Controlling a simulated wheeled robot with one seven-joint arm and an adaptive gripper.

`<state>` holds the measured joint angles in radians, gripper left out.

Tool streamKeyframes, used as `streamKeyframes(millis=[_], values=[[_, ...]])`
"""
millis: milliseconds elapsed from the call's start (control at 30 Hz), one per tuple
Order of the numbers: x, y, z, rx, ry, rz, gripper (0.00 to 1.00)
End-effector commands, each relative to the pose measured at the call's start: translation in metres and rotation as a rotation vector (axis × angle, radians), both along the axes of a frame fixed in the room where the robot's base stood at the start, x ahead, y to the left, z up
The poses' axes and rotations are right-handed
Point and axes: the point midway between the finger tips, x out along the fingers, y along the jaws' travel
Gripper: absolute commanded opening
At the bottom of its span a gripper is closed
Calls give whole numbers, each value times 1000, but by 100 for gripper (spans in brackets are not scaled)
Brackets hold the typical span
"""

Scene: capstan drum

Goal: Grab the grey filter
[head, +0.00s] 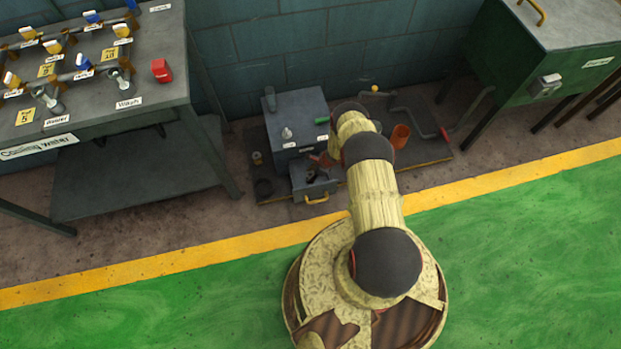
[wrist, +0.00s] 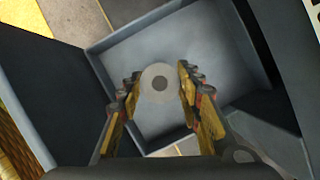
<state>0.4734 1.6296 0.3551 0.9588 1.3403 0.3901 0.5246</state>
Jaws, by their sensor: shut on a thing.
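The grey filter (wrist: 158,70) is a small round disc with a darker centre. In the wrist view it sits between my fingertips, over the pale floor of an open grey drawer (wrist: 215,50). My gripper (wrist: 160,80) is shut on it, one finger on each side. I cannot tell whether the filter touches the drawer floor. In the head view the open drawer (head: 300,190), with a yellow handle, juts from a grey cabinet (head: 300,108). My gripper (head: 321,161) is small and dark there, and the filter cannot be made out.
An orange cup (head: 400,136) and a bent pipe (head: 415,112) are to the right. A workbench (head: 120,75) stands left and a green cabinet (head: 530,60) right.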

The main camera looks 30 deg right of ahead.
Motion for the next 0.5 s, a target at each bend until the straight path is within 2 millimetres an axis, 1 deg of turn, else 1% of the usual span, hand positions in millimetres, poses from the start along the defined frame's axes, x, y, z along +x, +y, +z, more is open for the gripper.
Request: streamKeyframes(millis=[33,133,367,467,500], values=[[0,0,0,0,0,0,12],[0,0,0,0,0,0,7],[1,0,2,-1,-1,0,7],[1,-1,12,-1,-1,1,7],[1,0,18,-1,-1,0,7]])
